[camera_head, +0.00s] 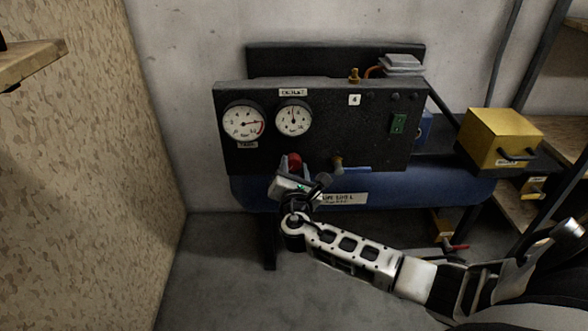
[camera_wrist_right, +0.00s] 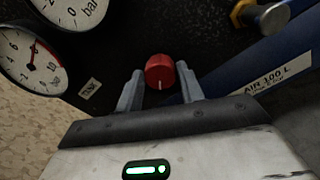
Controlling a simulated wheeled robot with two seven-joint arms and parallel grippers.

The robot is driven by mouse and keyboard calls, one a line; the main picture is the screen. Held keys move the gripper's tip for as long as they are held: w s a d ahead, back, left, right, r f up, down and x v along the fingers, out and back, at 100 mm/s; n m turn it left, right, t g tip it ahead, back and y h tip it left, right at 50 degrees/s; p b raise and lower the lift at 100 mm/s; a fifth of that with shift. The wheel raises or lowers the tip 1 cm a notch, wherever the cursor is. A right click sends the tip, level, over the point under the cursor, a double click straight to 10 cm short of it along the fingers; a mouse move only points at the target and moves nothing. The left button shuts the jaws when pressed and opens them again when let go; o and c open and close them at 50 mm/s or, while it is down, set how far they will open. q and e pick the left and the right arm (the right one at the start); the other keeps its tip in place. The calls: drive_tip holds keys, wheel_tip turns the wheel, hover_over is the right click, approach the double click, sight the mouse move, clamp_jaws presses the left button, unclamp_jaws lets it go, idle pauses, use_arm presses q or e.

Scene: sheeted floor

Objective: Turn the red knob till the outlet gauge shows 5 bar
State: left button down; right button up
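The red knob (camera_head: 294,162) sits low on the black panel (camera_head: 330,140), below the outlet gauge (camera_head: 292,118). The outlet gauge's needle points about straight up; its numbers are too small to read. My right gripper (camera_head: 292,174) is in front of the knob and partly hides it. In the right wrist view, the knob (camera_wrist_right: 160,73) lies between the tips of my right gripper (camera_wrist_right: 160,84). The fingers are open, with a gap on each side of the knob. A white mark shows on the knob's lower face. My left gripper is out of view.
A second gauge (camera_head: 245,123) is left of the outlet gauge, its needle pointing right. A brass fitting (camera_head: 337,162) sticks out right of the knob. A blue tank (camera_head: 440,192) lies below the panel. A yellow box (camera_head: 498,138) stands at right; a speckled wall (camera_head: 100,170) is at left.

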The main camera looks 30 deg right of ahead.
drive_tip(key=shift+o, duration=1)
use_arm(q)
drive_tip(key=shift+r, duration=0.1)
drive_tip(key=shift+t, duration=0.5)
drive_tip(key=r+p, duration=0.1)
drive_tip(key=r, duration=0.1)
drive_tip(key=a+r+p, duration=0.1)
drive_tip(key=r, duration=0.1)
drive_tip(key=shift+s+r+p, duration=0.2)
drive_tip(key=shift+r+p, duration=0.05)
drive_tip(key=shift+p, duration=0.05)
use_arm(e)
drive_tip(key=v, duration=1.6)
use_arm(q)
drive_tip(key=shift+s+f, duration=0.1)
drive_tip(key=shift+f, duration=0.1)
use_arm(e)
drive_tip(key=shift+a, duration=0.1)
